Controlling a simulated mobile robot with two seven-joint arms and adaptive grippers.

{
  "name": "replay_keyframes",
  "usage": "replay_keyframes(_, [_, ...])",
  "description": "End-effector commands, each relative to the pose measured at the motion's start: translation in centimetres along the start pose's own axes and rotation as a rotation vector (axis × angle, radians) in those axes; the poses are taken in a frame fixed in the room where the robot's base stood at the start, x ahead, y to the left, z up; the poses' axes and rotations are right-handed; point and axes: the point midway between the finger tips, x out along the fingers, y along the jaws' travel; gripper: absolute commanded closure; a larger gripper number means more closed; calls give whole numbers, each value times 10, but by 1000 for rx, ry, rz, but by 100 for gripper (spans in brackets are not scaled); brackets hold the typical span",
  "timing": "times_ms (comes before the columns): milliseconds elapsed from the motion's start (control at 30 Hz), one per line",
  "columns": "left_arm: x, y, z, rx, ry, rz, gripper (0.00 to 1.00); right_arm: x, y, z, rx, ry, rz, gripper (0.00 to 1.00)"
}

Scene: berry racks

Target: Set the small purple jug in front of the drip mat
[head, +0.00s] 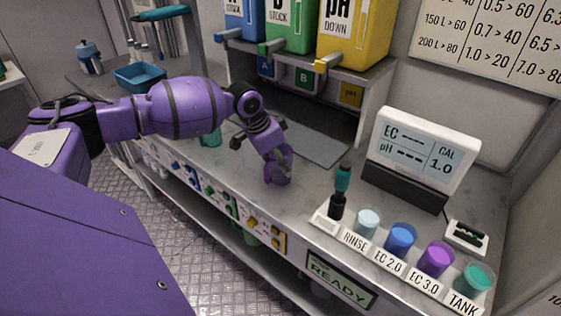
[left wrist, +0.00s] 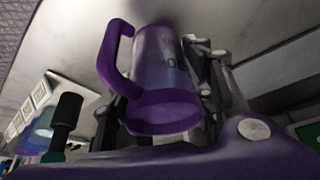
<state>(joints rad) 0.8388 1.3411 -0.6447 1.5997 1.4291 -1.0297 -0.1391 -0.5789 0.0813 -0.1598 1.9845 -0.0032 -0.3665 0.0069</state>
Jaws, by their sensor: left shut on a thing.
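The small purple jug (head: 278,176) is at the end of my left arm, over the counter near its front edge. My left gripper (head: 284,156) is shut on it. In the left wrist view the jug (left wrist: 165,85) shows its handle on the left, with the gripper's fingers (left wrist: 205,90) around its body. The grey drip mat (head: 322,149) lies flat on the counter under the bottle shelf, just behind the jug; my arm hides part of it. I cannot tell whether the jug's base touches the counter. My right gripper is not in view.
A green jug (head: 211,136) stands left of the gripper, partly behind my arm. To the right are a probe (head: 341,188) in a stand, a labelled cup rack (head: 392,266) with several cups and a meter display (head: 423,150). Bare counter (head: 315,180) lies between jug and rack.

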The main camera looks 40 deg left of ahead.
Motion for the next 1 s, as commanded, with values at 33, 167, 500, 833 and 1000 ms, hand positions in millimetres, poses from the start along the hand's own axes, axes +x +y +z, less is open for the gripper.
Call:
replay_keyframes(33, [1, 0, 0, 0, 1, 0, 91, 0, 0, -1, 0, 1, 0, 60])
replay_keyframes(167, [2, 0, 1, 0, 0, 0, 41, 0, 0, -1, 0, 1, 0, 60])
replay_keyframes(500, [2, 0, 1, 0, 0, 0, 32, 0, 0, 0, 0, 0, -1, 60])
replay_keyframes(833, [-38, -2, -1, 1, 2, -4, 32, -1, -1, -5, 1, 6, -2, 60])
replay_keyframes(1000, [-76, -2, 0, 1, 1, -5, 32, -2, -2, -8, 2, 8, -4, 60])
